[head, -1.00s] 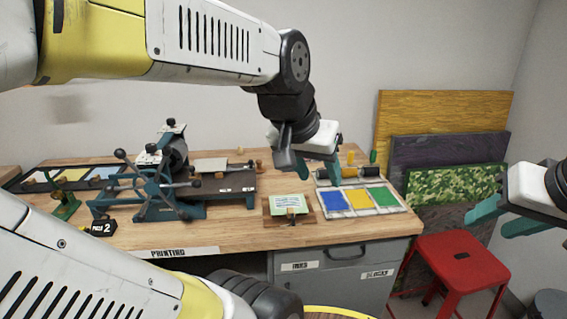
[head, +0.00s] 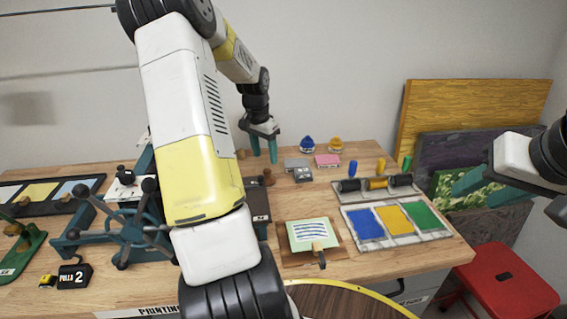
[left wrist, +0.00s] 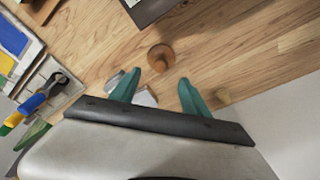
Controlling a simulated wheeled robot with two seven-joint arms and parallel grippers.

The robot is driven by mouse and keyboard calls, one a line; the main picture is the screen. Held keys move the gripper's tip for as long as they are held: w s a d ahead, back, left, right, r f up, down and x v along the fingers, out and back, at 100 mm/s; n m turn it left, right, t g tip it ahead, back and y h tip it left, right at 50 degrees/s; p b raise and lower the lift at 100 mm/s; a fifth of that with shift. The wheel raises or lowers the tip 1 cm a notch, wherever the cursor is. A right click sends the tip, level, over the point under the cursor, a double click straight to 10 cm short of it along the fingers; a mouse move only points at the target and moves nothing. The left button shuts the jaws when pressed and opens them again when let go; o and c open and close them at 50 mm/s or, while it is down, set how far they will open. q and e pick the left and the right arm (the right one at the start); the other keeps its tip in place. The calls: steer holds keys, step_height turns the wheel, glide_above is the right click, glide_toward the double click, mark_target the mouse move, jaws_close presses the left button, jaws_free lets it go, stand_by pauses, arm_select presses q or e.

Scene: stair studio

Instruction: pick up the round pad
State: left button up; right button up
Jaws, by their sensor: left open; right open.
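The round pad (head: 268,177) is a small brown wooden disc with a knob, standing on the wooden table behind the print block. In the left wrist view the pad (left wrist: 160,56) lies just beyond the fingertips, roughly centred between them. My left gripper (head: 264,156) is open and empty, fingers pointing down, above and behind the pad in the head view. It also shows in the left wrist view (left wrist: 159,80); nothing is between its fingers there. My right gripper (head: 486,189) is open and empty at the far right, away from the pad.
A green sheet on a wooden block (head: 311,238) lies in front. The blue, yellow and green ink tray (head: 405,232) and rollers (head: 376,184) stand right. Grey and pink blocks (head: 327,160) are near the left gripper. The wheeled press (head: 130,235) stands left. A red stool (head: 505,285) is right.

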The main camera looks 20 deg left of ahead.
mark_target(267, 170)
arm_select(q)
steer(key=shift+w+a+f, duration=0.15)
steer(key=shift+a+f, duration=0.05)
steer(key=shift+f, duration=0.25)
steer(key=f, duration=0.7)
steer(key=shift+w+d+f, duration=0.1)
steer(key=shift+w+d, duration=0.15)
steer(key=shift+w, duration=0.05)
steer(key=shift+s, duration=0.1)
jaws_close()
